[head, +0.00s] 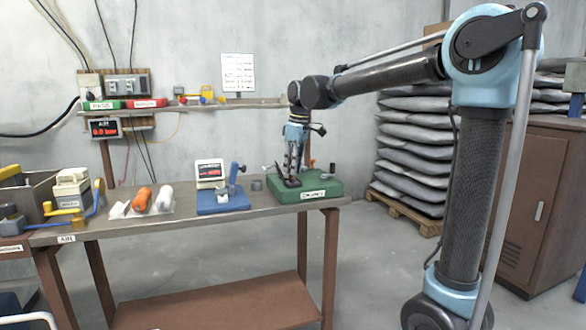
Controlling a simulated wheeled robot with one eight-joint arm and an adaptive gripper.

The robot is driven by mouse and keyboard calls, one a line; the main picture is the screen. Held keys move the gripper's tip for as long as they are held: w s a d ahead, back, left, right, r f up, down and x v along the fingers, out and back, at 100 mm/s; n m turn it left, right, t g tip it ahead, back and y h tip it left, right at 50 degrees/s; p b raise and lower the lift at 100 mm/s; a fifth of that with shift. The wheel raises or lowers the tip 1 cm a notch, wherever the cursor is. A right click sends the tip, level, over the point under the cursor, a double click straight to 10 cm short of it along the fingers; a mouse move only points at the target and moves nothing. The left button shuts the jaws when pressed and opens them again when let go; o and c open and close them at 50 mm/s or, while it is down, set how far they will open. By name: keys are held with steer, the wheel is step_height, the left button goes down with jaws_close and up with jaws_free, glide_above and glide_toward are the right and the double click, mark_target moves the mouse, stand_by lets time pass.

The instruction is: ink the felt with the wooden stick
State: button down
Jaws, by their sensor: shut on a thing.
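My gripper (293,172) points down over the left part of a green block (325,188) at the right end of the workbench. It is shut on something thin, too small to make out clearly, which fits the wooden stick. A small dark pad or tin (291,183) lies on the green block right under the fingertips; it may hold the felt, but I cannot tell. Whether the held thing touches it is also unclear. The fingers partly hide this spot.
The workbench (130,228) also holds a blue stand (222,203), a small grey cylinder (257,185), a white display box (209,173) and an orange roll (141,199). A shelf (240,104) runs along the wall behind. Stacked sacks (410,145) and a brown cabinet (535,200) stand at right.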

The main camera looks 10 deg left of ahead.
steer(key=shift+r, duration=3.5)
steer(key=shift+s, duration=0.1)
